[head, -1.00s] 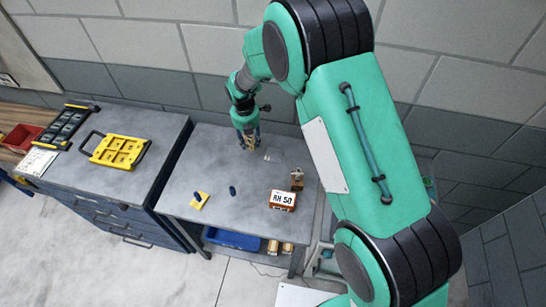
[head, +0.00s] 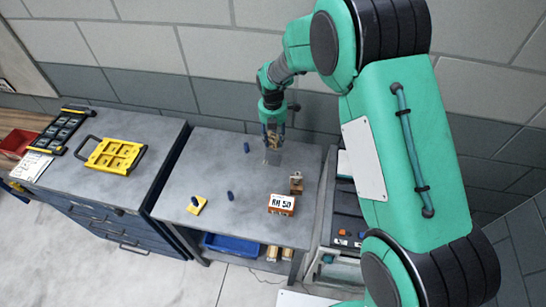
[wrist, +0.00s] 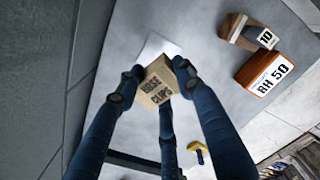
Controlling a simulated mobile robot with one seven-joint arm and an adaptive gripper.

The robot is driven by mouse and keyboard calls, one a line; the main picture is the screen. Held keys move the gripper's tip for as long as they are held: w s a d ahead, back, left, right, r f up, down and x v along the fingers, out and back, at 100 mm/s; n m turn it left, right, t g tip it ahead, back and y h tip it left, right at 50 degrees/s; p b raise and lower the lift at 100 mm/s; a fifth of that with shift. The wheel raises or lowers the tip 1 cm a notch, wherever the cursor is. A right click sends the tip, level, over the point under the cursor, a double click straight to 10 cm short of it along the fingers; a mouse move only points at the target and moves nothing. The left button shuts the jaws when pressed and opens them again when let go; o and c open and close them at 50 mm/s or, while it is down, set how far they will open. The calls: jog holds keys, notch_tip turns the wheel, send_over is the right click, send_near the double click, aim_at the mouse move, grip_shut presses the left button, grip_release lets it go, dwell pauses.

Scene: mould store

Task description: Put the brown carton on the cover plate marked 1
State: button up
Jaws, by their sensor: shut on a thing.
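My gripper (head: 273,137) is shut on a small brown carton (wrist: 156,86) printed "HOSE CLIPS". In the wrist view its dark blue fingers (wrist: 150,78) close around the carton. In the head view the carton (head: 273,142) hangs at the gripper's tips, above the back right of the grey table (head: 215,170). A pale flat patch (head: 271,157) lies just below it in that view. A white flat piece (wrist: 155,44) shows behind the carton in the wrist view. I can read no 1 on it, so I cannot tell whether it is the cover plate.
A red-brown box marked "RH 50" (head: 281,204) and a brown block marked 10 (wrist: 246,32) stand at the table's right. Dark blue pegs (head: 231,195) and a yellow piece (head: 197,204) are further left. A yellow tray (head: 115,154) is on the left cabinet.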

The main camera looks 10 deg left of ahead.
jog(key=shift+f, duration=2.9)
jog(key=shift+f+b, duration=0.3)
jog(key=shift+f, duration=1.55)
jog(key=shift+f, duration=0.15)
jog(key=o, duration=1.2)
jog(key=shift+o, duration=0.2)
notch_tip(320, 180, up, 12)
jog(key=shift+s+a+r+p, duration=0.1)
jog(key=shift+r+p, duration=0.05)
jog(key=shift+p, duration=0.25)
